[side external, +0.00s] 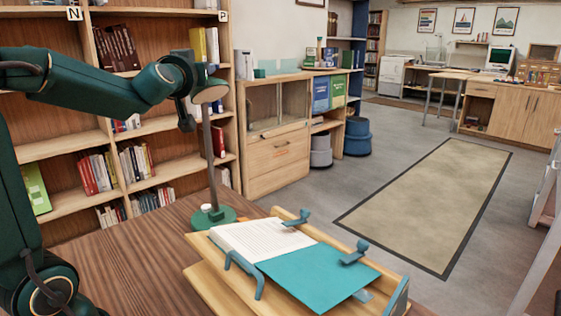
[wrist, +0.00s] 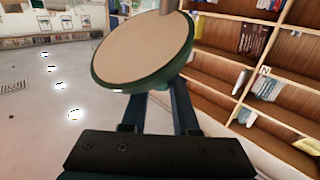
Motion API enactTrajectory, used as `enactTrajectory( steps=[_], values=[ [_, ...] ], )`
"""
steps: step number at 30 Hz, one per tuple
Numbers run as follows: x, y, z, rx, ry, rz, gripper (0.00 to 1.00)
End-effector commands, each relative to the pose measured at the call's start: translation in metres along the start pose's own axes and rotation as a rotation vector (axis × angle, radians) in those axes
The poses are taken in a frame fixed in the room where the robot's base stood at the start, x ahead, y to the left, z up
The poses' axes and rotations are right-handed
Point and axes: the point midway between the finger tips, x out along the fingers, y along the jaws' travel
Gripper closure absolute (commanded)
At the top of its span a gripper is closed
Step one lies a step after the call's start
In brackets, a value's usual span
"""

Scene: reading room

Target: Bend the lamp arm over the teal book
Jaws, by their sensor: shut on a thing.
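The desk lamp has a green round base (side external: 212,217) on the wooden desk, an upright grey stem (side external: 210,150) and a round head (side external: 209,94) with a pale disc underneath. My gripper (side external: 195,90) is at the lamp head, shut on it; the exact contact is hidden. In the wrist view the head (wrist: 143,50) is large and tilted, in front of my gripper's fingers (wrist: 165,98). The teal book (side external: 318,275) lies open on a wooden book stand (side external: 200,247), right of the lamp base, its white page on the left. The head is above the base, not over the book.
Teal clips (side external: 357,252) stand up around the book's edges. A bookshelf (side external: 70,150) is behind my arm on the left. A wooden cabinet (side external: 277,150) stands behind the desk. The desk (side external: 120,265) left of the lamp is clear. Air above the book is free.

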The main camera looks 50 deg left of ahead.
Motion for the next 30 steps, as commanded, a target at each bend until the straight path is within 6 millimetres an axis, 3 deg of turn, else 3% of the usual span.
enactTrajectory(
  steps=[17, 23, 30],
  values=[
    [-0.004, 0.004, 0.001, 0.011, 0.009, 0.001, 1.0],
    [-0.018, 0.02, 0.002, 0.052, 0.048, 0.006, 1.0],
    [-0.05, 0.052, 0.008, 0.102, 0.098, 0.012, 1.0]
  ],
)
